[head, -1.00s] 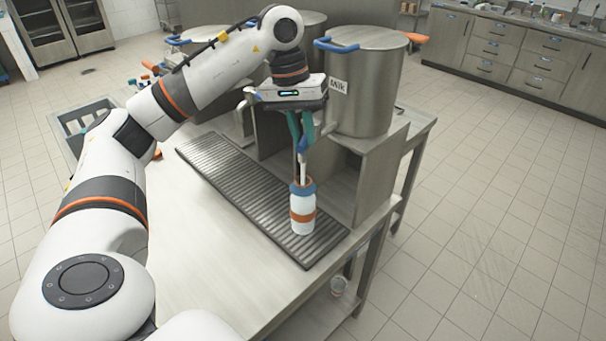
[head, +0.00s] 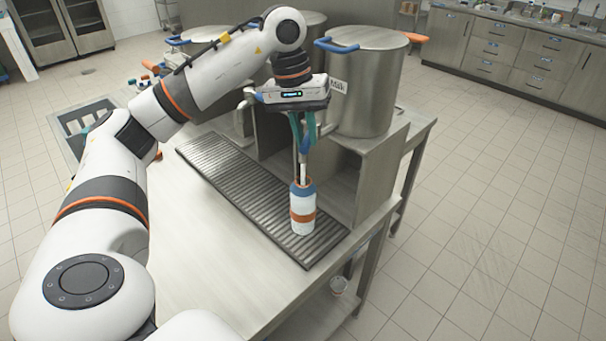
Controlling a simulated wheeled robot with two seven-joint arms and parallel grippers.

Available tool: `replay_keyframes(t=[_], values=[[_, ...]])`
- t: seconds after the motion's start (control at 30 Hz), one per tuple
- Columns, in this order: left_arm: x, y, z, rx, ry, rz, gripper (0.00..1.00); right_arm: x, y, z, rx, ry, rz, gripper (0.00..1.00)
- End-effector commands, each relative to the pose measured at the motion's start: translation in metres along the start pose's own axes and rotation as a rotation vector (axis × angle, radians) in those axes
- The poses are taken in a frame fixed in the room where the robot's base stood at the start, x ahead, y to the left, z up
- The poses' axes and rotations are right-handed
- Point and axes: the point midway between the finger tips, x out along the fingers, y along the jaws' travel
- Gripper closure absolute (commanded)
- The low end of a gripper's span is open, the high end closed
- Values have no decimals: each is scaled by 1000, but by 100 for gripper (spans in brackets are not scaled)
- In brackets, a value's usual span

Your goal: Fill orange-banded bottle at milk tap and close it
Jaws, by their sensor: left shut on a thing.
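The orange-banded bottle (head: 303,214), white with a blue top, stands upright on the ribbed drip tray (head: 255,193). The milk tank (head: 366,85), a steel pot with a "Milk" label, stands on a raised stand behind it. My left gripper (head: 303,143) reaches down above the bottle with its teal fingers shut on a blue part, which looks like the milk tap's handle. A thin pale spout (head: 303,173) runs from there down to the bottle's top. The gripper hides much of the tap. I cannot tell the bottle's fill level. My right gripper is out of view.
More steel tanks (head: 200,38) stand to the left, partly behind my left arm. The steel table (head: 215,245) is clear in front of the tray. A grey crate (head: 62,118) is at the far left.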

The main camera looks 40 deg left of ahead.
Motion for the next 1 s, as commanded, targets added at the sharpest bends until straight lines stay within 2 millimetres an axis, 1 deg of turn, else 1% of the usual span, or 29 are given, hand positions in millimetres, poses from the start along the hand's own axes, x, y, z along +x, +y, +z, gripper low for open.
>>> replay_keyframes(t=[0.1, 0.2, 0.3, 0.57, 0.67, 0.83, 1.0], values=[[1, -9, 0, -118, -25, -1, 100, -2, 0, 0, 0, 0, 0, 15], [2, -13, 0, -193, -40, -1, 100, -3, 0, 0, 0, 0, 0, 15], [2, -15, 0, -225, -47, -2, 100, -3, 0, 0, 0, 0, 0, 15], [3, -16, 1, -235, -48, -2, 100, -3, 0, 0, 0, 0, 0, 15], [3, -21, 2, -302, -62, -1, 100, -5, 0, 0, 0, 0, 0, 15], [4, -31, 5, -464, -94, -2, 100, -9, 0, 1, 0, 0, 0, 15], [6, -34, 7, -522, -106, -2, 100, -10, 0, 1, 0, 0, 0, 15]])
